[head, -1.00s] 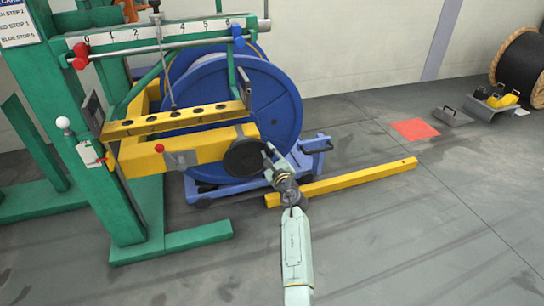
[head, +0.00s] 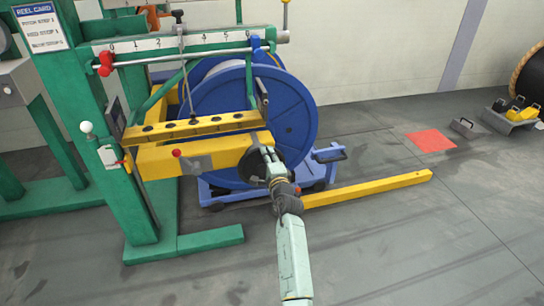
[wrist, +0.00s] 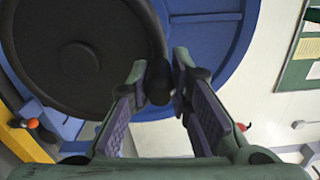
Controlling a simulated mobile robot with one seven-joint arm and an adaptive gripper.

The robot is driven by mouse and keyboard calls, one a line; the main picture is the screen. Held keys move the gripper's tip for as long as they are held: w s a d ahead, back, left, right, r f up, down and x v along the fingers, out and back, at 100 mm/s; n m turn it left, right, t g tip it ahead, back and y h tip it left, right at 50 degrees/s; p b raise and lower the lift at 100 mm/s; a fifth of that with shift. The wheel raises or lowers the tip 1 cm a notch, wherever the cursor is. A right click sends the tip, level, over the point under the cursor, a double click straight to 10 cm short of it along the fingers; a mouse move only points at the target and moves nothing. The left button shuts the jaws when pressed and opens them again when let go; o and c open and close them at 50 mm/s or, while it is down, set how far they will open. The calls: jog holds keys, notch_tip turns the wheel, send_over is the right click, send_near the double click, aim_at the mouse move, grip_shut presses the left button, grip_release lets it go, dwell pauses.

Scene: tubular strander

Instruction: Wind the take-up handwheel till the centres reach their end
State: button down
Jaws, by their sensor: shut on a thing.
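The black take-up handwheel (head: 255,172) sits at the right end of the yellow arm (head: 215,150), in front of the blue reel (head: 225,105). In the wrist view the handwheel (wrist: 80,60) fills the upper left, and its dark handle knob (wrist: 158,82) stands out toward the camera. My gripper (wrist: 160,78) has its fingers on either side of this knob and is shut on it. In the head view my gripper (head: 268,156) is at the upper right part of the wheel and covers some of it. The reel centres cannot be made out clearly.
A red-knobbed lever (head: 177,153) is on the yellow arm. A numbered scale (head: 180,43) runs above. A yellow floor bar (head: 370,190) lies right of the blue reel cradle (head: 325,155). The floor at lower right is clear.

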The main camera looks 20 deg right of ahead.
jog(key=shift+a+r+n, duration=0.2)
jog(key=shift+a+n, duration=0.3)
jog(key=shift+n, duration=0.1)
jog(key=c, duration=1.5)
grip_release()
jog(key=shift+f, duration=0.1)
jog(key=shift+o, duration=0.2)
